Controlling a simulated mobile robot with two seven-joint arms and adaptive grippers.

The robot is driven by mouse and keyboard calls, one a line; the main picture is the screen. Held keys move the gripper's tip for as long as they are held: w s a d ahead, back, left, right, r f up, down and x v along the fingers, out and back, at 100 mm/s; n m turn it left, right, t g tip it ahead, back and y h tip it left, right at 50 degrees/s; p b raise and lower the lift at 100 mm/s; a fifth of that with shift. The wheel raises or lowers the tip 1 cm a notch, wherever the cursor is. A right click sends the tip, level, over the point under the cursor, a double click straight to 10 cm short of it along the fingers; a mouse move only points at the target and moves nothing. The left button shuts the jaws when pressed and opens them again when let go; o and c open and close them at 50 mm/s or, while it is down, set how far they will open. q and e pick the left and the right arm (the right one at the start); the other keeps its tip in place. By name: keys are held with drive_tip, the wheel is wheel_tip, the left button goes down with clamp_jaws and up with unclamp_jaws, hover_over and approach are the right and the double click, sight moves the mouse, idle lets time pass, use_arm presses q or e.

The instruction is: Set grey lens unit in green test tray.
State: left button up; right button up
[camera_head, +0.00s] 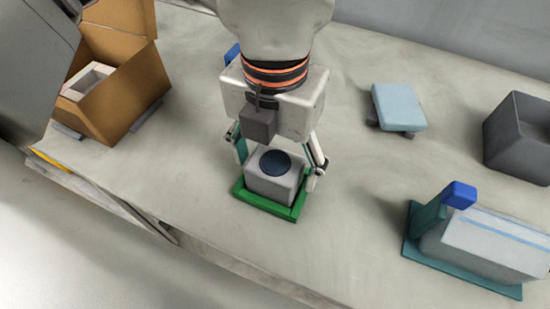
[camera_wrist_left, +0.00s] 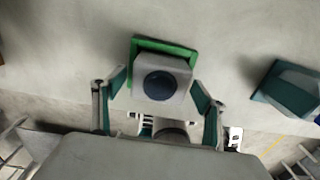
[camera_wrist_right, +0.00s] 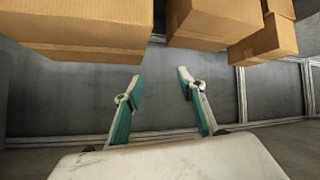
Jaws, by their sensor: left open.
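The grey lens unit (camera_head: 270,181), a light grey block with a dark blue round lens on top, sits upright in the green test tray (camera_head: 293,214). In the left wrist view the lens unit (camera_wrist_left: 175,95) stands within the green rim (camera_wrist_left: 150,43). My left gripper (camera_head: 280,165) is open, with its fingers on either side of the lens unit and gaps showing in the left wrist view (camera_wrist_left: 160,92). My right gripper (camera_wrist_right: 160,80) is open and empty, with shelving and boxes before it.
An open cardboard box (camera_head: 135,88) with a white item (camera_head: 86,80) stands at the left. At the right are a light blue block (camera_head: 399,106), a dark grey bin (camera_head: 520,135) and a teal-based device (camera_head: 490,245). Cardboard boxes (camera_wrist_right: 210,20) hang above the right gripper's view.

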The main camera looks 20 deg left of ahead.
sight(276, 163)
use_arm(q)
drive_tip(key=shift+r, duration=0.25)
wheel_tip(276, 163, up, 6)
drive_tip(key=shift+f+p, duration=0.1)
drive_tip(key=shift+p, duration=0.55)
wheel_tip(276, 163, up, 6)
drive_tip(key=shift+p, duration=0.45)
use_arm(e)
drive_tip(key=shift+s+d+f, duration=0.1)
drive_tip(key=shift+s+d, duration=0.35)
drive_tip(key=shift+s, duration=0.05)
drive_tip(key=shift+w, duration=0.15)
